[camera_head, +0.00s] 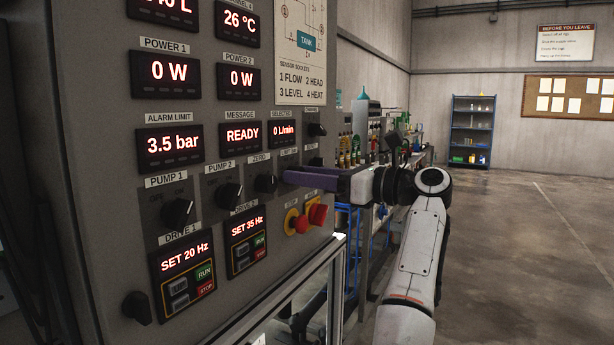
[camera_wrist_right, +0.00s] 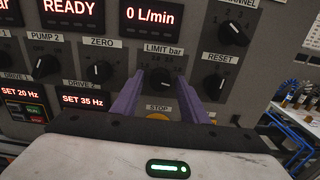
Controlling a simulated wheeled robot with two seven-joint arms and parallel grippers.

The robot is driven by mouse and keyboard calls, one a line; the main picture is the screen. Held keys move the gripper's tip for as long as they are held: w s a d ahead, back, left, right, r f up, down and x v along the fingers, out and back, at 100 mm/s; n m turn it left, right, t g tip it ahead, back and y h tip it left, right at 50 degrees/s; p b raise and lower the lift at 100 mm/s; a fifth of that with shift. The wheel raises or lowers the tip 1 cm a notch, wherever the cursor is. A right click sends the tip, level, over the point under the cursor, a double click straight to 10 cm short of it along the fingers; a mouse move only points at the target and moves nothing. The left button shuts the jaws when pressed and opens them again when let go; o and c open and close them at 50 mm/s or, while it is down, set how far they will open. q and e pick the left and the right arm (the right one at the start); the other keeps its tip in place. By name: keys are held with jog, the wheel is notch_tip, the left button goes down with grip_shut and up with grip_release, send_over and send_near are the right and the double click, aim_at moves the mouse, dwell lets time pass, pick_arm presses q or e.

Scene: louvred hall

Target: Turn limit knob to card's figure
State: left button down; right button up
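The LIMIT bar knob (camera_wrist_right: 162,79) is a black round knob on the grey control panel (camera_wrist_right: 120,53), with small scale figures around it. In the wrist view it shows between the two purple fingers of my right gripper (camera_wrist_right: 164,76), which are apart with a gap on each side. In the head view my right gripper (camera_head: 290,177) reaches to the panel from the right and hides this knob. The ALARM LIMIT display (camera_head: 173,145) reads 3.5 bar. I cannot pick out a card with a readable figure. My left gripper is not in view.
The ZERO knob (camera_wrist_right: 99,73) and RESET knob (camera_wrist_right: 214,84) flank the limit knob. The CHANNEL knob (camera_wrist_right: 234,33) is above right. A red emergency stop (camera_head: 298,222) and red switch (camera_head: 317,214) sit below my gripper. Open floor (camera_head: 530,240) lies to the right.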

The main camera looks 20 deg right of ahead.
jog(key=c, duration=0.8)
jog(key=shift+c, duration=0.2)
